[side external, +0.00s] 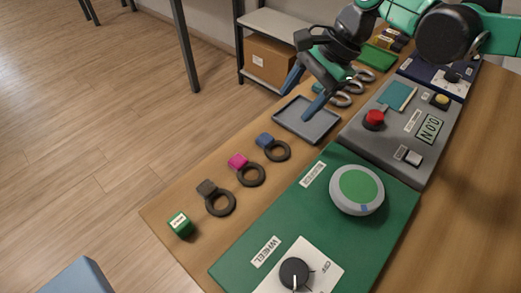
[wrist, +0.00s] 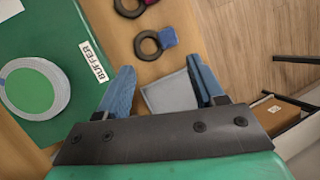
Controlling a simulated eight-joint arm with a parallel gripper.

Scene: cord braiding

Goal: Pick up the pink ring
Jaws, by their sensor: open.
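The pink ring (side external: 251,175) is a dark ring with a pink block-shaped tab, lying on the wooden table between a blue-tabbed ring and a dark-tabbed ring. In the wrist view the pink ring (wrist: 128,9) is cut off at the top edge. My gripper (side external: 302,95) is open and empty, with its blue fingers spread above the grey tray. It is beyond the blue-tabbed ring, well apart from the pink ring. In the wrist view my gripper (wrist: 160,75) has the tray between and below its fingers.
The blue-tabbed ring (side external: 278,151) lies between the pink ring and the grey tray (side external: 325,124). The dark-tabbed ring (side external: 221,203) and a green cube (side external: 181,225) lie nearer the camera. A green panel (side external: 302,207) with a round dial and a grey panel (side external: 390,145) with a red button sit alongside.

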